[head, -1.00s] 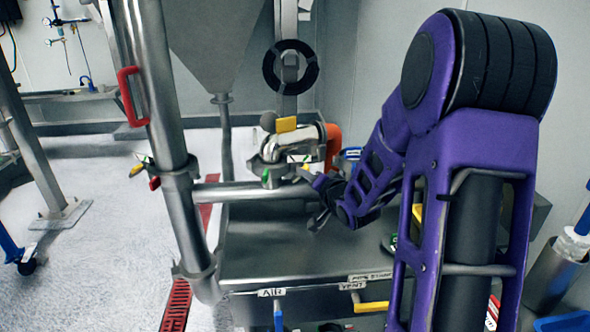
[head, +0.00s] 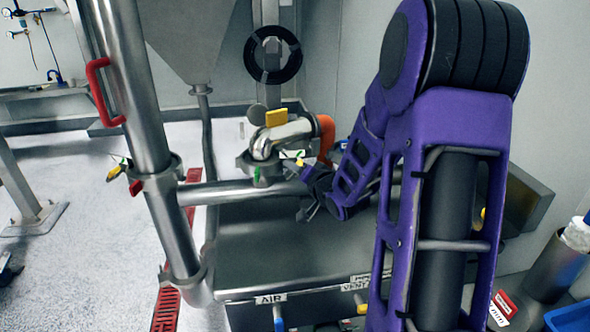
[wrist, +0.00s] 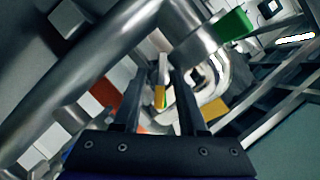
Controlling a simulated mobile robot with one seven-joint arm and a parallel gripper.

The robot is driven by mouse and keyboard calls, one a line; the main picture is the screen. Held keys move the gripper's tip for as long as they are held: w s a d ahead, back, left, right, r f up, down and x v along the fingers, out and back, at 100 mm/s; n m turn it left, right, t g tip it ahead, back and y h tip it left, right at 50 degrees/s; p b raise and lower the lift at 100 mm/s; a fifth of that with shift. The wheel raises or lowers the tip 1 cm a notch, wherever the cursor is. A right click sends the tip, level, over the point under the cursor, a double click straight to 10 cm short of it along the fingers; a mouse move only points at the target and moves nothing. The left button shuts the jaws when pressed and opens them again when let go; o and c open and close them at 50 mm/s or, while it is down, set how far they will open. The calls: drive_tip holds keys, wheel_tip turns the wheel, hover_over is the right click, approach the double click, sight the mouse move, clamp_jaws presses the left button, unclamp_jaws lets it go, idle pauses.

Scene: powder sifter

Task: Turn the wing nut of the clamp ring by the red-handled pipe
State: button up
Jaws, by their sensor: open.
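The steel pipe with the red handle (head: 105,92) stands upright at the left in the head view. A clamp ring (head: 160,180) sits around it below the handle. Small yellow-and-black (head: 119,169) and red (head: 136,187) parts stick out on its left; which is the wing nut I cannot tell. My gripper (head: 306,209) is well to the right of this clamp, above the steel tank and beside the elbow fitting. In the wrist view its two dark fingers are apart (wrist: 157,80). A small yellow part (wrist: 160,97) shows between them, seemingly beyond the tips.
A steel elbow pipe (head: 282,133) with a yellow tag (head: 277,117) and orange end stands by my gripper. A horizontal pipe (head: 225,192) runs from it to the upright pipe. A black handwheel (head: 273,60) is behind. The floor (head: 80,230) at left is mostly clear.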

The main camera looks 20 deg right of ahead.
clamp_jaws()
drive_tip(key=shift+b, duration=0.35)
drive_tip(key=n+h+b, duration=0.1)
drive_tip(key=n+b, duration=0.1)
drive_tip(key=n+g+h+b, duration=0.1)
drive_tip(key=b, duration=0.2)
drive_tip(key=shift+a+f+n, duration=0.15)
drive_tip(key=shift+a+n, duration=0.05)
drive_tip(key=shift+n, duration=0.2)
drive_tip(key=shift+a+r+n+h+b, duration=0.2)
drive_tip(key=shift+n+h+b, duration=0.6)
drive_tip(key=shift+n+b, duration=0.3)
drive_tip(key=shift+r+n+g+h, duration=0.1)
drive_tip(key=shift+n+g+h, duration=0.2)
drive_tip(key=shift+n+h, duration=0.15)
drive_tip(key=shift+r+n+h+p, duration=0.15)
drive_tip(key=shift+n+h+p, duration=0.4)
drive_tip(key=shift+n+p, duration=0.5)
drive_tip(key=n+h+p, duration=0.1)
drive_tip(key=p, duration=0.1)
drive_tip(key=n+h+p, duration=0.1)
drive_tip(key=p, duration=0.1)
drive_tip(key=shift+w+f+n+p, duration=0.1)
drive_tip(key=shift+f+n+p, duration=0.1)
drive_tip(key=shift+n+p, duration=0.2)
